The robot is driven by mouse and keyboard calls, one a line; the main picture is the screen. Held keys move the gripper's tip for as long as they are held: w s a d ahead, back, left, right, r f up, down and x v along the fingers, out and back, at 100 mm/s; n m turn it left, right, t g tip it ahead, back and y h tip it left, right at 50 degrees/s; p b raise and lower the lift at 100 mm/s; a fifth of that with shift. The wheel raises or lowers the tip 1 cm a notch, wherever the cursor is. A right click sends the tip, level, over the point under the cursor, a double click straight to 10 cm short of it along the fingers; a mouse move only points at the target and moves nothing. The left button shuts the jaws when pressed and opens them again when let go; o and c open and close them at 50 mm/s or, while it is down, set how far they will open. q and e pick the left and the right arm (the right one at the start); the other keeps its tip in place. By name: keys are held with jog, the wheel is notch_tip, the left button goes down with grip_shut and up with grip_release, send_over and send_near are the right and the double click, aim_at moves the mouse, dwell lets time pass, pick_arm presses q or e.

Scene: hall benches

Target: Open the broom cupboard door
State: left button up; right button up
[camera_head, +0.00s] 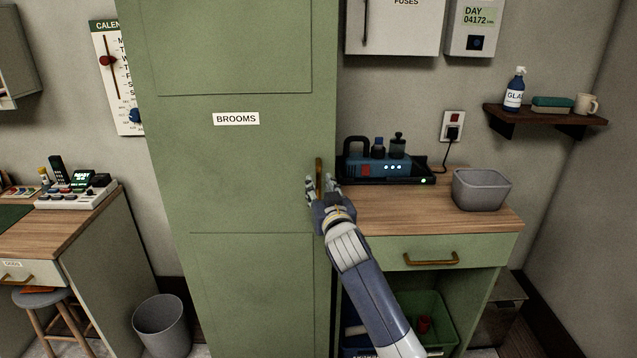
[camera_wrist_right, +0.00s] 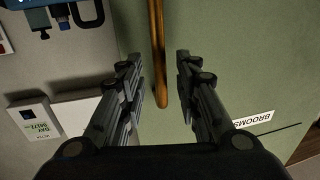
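The tall green broom cupboard door (camera_head: 235,170) carries a white "BROOMS" label (camera_head: 236,119) and looks closed. Its upright brass handle (camera_head: 319,168) sits near the door's right edge. My right gripper (camera_head: 321,187) is at the lower part of this handle. In the right wrist view the handle (camera_wrist_right: 157,50) runs down between the two spread fingers of the gripper (camera_wrist_right: 159,75), with a gap on each side. The fingers look open and not closed on it. The label also shows in the right wrist view (camera_wrist_right: 252,120). My left gripper is not in view.
A wooden-topped bench (camera_head: 430,214) with a black tray (camera_head: 425,180) and a grey bin (camera_head: 481,190) stands right of the cupboard. A grey waste bin (camera_head: 164,328) stands on the floor at the cupboard's left front. Another bench (camera_head: 60,218) is further left.

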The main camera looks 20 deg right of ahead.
jog(key=shift+w+d, duration=0.1)
jog(key=shift+w, duration=1.15)
grip_shut()
